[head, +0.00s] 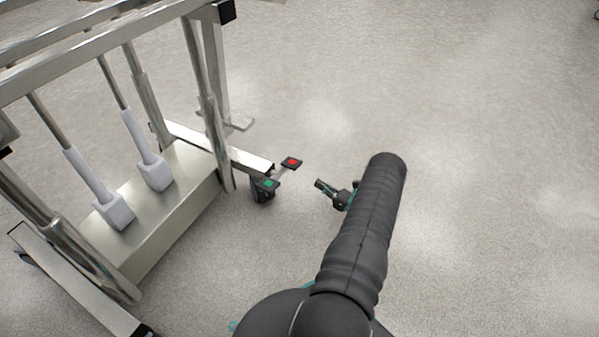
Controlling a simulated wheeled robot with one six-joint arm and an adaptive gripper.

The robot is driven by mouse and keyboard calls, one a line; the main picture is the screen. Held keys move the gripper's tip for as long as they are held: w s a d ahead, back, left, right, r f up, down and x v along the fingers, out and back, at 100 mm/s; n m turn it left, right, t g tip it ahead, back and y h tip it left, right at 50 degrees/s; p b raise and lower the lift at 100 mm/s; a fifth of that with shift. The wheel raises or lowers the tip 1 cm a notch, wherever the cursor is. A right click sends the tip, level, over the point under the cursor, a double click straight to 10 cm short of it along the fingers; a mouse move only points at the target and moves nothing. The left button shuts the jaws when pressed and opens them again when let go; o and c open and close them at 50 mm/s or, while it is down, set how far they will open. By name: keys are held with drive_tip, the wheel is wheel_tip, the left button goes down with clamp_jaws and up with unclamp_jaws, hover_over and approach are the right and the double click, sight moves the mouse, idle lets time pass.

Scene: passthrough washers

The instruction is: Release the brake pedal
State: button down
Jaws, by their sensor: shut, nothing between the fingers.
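The brake pedal is low on the near right corner of a metal cart, above a dark caster. It has a red pad (291,162) at one end and a green pad (268,183) at the other, joined by a short light bar. The red pad looks a little higher in the picture than the green one. My gripper (320,184) is shut and empty, to the right of both pads and apart from them. Its tip points left toward the pedal. My dark arm hides part of the gripper's base.
The metal cart frame (205,95) with its upright posts fills the left side. A box-like base (180,220) with two white-sleeved rods stands inside it. A small flat metal bracket (240,123) sticks out behind the pedal. The grey speckled floor (490,150) to the right is clear.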

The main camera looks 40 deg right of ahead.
sight(300, 164)
drive_tip(key=x, duration=1)
drive_tip(key=shift+r, duration=0.1)
idle(0.3)
drive_tip(key=shift+w+d+r+n+y+b, duration=0.15)
drive_tip(key=shift+r+n+b, duration=0.15)
drive_tip(key=shift+n, duration=0.25)
drive_tip(key=shift+s+d+r+n+y+b, duration=0.15)
drive_tip(key=shift+r+n+b, duration=0.15)
drive_tip(key=shift+n, duration=0.25)
drive_tip(key=shift+w+a+r+b, duration=0.1)
drive_tip(key=shift+r+b, duration=0.6)
drive_tip(key=shift+r, duration=0.95)
drive_tip(key=shift+r, duration=0.25)
